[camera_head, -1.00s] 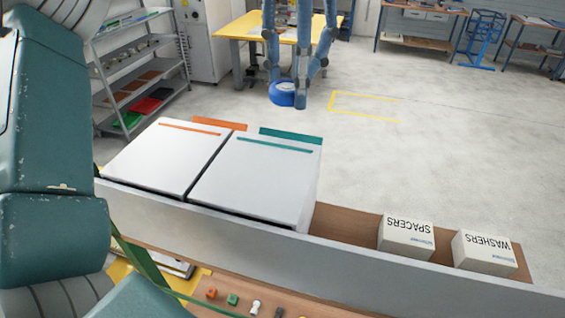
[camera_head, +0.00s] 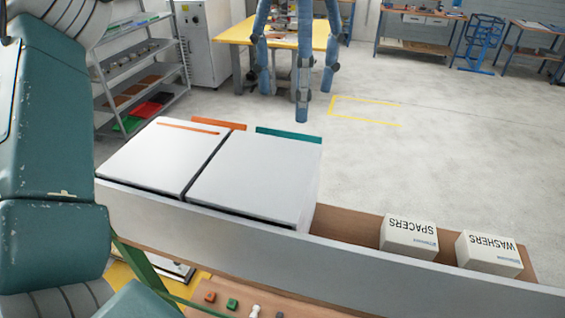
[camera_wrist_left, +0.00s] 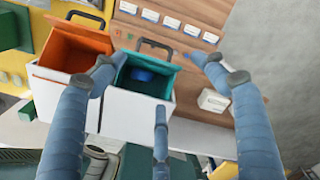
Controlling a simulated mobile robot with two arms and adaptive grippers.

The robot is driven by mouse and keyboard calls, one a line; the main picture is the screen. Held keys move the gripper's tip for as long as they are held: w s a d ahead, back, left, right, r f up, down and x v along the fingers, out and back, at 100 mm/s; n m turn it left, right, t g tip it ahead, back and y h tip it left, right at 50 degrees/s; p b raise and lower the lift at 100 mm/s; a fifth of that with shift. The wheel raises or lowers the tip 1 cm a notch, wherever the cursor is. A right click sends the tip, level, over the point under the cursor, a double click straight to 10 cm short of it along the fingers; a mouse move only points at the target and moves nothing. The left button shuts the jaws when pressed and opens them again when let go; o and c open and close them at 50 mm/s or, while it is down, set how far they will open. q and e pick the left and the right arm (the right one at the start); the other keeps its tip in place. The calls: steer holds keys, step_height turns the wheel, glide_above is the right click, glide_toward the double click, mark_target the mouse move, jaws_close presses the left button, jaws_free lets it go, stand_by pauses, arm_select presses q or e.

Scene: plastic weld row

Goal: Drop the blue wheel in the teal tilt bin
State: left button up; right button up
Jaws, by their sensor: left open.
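The blue wheel (camera_wrist_left: 141,74) lies inside the teal tilt bin (camera_wrist_left: 158,92) in the left wrist view, partly in shadow. In the head view the bin's white back (camera_head: 262,178) and a teal edge (camera_head: 289,135) show, and its inside is hidden. My left gripper (camera_head: 300,85) is open and empty, its blue fingers spread above and beyond the bins in the head view. In the left wrist view the gripper (camera_wrist_left: 158,78) has its fingertips around the bin's mouth, apart from the wheel. My right gripper is not in view.
An orange bin (camera_wrist_left: 75,45) stands beside the teal one. White SPACERS (camera_head: 408,236) and WASHERS (camera_head: 488,254) boxes sit to the right on the wooden shelf. Small coloured parts (camera_head: 232,303) lie in front. A grey shelf rack (camera_head: 140,75) stands at back left; floor beyond the bins is clear.

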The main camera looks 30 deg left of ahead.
arm_select(q)
steer(key=shift+r, duration=0.1)
step_height(320, 180, up, 12)
stand_by(0.7)
stand_by(0.7)
